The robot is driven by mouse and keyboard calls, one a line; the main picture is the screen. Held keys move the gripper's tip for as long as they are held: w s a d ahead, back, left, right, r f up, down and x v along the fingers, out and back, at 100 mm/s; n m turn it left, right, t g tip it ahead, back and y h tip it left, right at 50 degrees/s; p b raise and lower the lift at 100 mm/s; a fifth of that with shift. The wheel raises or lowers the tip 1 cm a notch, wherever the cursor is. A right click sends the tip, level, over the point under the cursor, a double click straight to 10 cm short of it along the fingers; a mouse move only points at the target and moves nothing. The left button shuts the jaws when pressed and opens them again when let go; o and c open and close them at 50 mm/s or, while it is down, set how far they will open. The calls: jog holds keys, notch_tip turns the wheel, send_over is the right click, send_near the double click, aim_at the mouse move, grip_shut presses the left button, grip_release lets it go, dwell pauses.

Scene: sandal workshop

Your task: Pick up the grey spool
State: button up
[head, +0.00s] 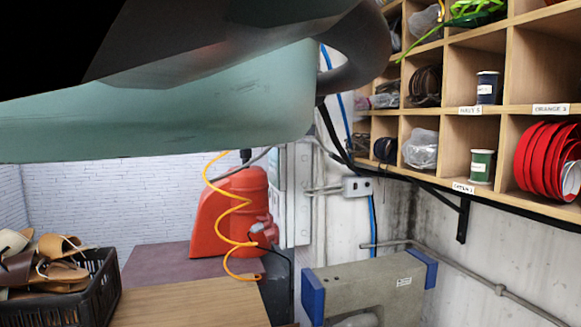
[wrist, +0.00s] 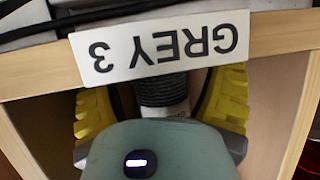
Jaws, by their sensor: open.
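The grey spool (wrist: 163,90) shows in the wrist view, dark ribbed thread above a pale lower part, inside a wooden cubby. A white label reading GREY 3 (wrist: 160,47), upside down in this view, hides part of it. My gripper (wrist: 162,100) is open, with one yellow finger on each side of the spool. Whether either finger touches it is unclear. My greenish gripper housing hides the spool's near end. In the head view I see neither the grey spool nor my fingers; my arm covers the upper left.
In the head view, the wooden shelf (head: 505,112) holds a navy spool (head: 487,88), a green spool (head: 482,165) and red coils (head: 545,160). A black crate (head: 100,300) of sandals stands lower left on a wooden surface (head: 190,303). A red machine (head: 232,212) stands behind, a grey machine (head: 370,288) below.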

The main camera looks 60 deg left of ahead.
jog(key=shift+o, duration=0.3)
jog(key=shift+d, duration=0.1)
jog(key=c, duration=1.1)
jog(key=shift+b, duration=0.9)
jog(key=shift+c, duration=0.3)
